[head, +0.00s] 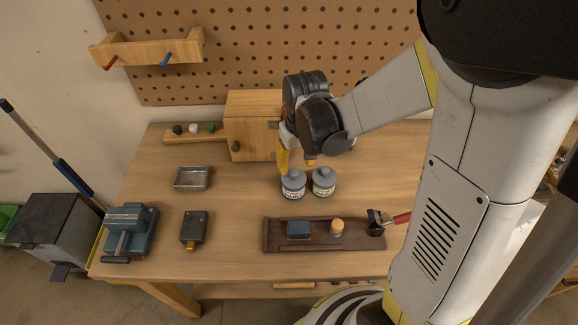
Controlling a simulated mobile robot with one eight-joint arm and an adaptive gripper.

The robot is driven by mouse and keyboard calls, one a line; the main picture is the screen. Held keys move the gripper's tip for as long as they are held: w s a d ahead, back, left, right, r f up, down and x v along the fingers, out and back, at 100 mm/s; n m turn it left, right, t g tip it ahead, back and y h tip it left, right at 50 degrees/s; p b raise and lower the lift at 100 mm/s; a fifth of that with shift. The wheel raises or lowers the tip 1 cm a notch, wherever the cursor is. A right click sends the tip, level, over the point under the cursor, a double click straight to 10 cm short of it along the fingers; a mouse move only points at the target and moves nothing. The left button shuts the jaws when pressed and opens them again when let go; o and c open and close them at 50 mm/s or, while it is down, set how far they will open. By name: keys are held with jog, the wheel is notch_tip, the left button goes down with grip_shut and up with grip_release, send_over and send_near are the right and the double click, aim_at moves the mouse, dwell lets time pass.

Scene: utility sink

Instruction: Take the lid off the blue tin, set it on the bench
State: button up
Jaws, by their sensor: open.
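Two small tins stand side by side on the wooden bench (225,256). The blue tin (292,189) is the left one, with a blue band and a grey lid (293,175) on top. The other tin (324,186) has a green band and a grey lid. My gripper (296,164) points down just above and behind the tins, its yellow fingers apart, one near the left of the blue tin's lid. It is open and holds nothing. Whether a finger touches the lid cannot be told from this view.
A wooden box (250,141) stands behind my gripper. A metal tray (192,179), a vise (129,231) and a dark block-like device (194,228) are at the left. A dark wooden tray (277,245) lies in front. The bench between metal tray and tins is clear.

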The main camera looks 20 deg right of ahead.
aim_at(294, 172)
jog(key=f+b, duration=0.1)
jog(key=f, duration=0.2)
jog(key=w+f+b, duration=0.1)
jog(key=f, duration=0.2)
jog(key=shift+w+f, duration=0.2)
jog(key=shift+r, duration=0.1)
grip_shut()
